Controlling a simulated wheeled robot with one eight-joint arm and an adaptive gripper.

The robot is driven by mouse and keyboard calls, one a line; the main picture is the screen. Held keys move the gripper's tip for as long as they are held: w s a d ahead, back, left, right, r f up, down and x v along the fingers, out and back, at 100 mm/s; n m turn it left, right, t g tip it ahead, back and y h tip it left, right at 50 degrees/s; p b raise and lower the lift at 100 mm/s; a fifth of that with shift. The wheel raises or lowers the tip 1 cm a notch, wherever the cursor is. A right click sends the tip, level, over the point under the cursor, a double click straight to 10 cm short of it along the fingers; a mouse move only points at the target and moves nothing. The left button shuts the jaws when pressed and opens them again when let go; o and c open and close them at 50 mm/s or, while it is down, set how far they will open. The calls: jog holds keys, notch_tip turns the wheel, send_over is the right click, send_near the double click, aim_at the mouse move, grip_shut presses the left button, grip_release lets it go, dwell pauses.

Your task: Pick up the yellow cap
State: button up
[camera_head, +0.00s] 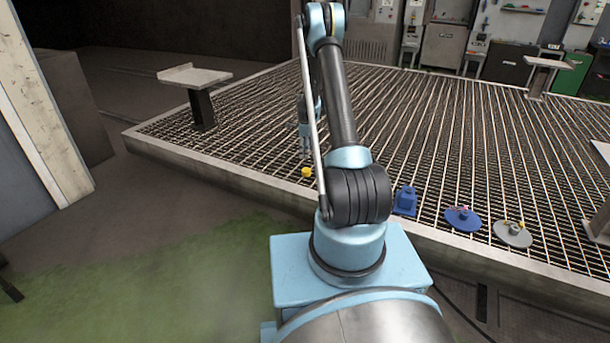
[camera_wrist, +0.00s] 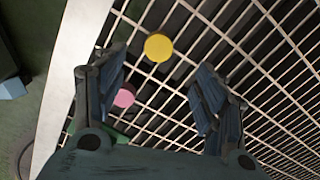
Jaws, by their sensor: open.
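The yellow cap (camera_head: 306,172) sits on the metal grating, just left of my arm in the head view. In the wrist view the yellow cap (camera_wrist: 158,47) shows as a round disc, ahead of the fingertips and roughly midway between them. My gripper (camera_wrist: 160,85) is open, with its two fingers apart and nothing held between them. In the head view my gripper (camera_head: 305,130) hangs above the grating, partly hidden behind my arm. A pink round thing (camera_wrist: 124,97) shows beside the left finger in the wrist view.
The grating platform (camera_head: 450,120) has a raised pale edge. A blue block (camera_head: 405,201), a blue disc (camera_head: 462,219) and a grey disc (camera_head: 513,234) with small items lie along its near edge. A pedestal (camera_head: 203,108) stands at left. The grating's middle is clear.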

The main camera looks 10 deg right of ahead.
send_over(306, 170)
jog(key=f, duration=0.6)
jog(key=shift+w+a+f, duration=0.1)
jog(key=shift+w+a, duration=0.05)
jog(key=shift+w, duration=0.05)
jog(key=shift+d+f, duration=0.15)
jog(key=shift+f, duration=1.2)
jog(key=shift+d+f, duration=0.1)
jog(key=shift+f, duration=1.2)
jog(key=shift+s, duration=0.1)
jog(key=shift+c, duration=0.4)
jog(key=c, duration=0.8)
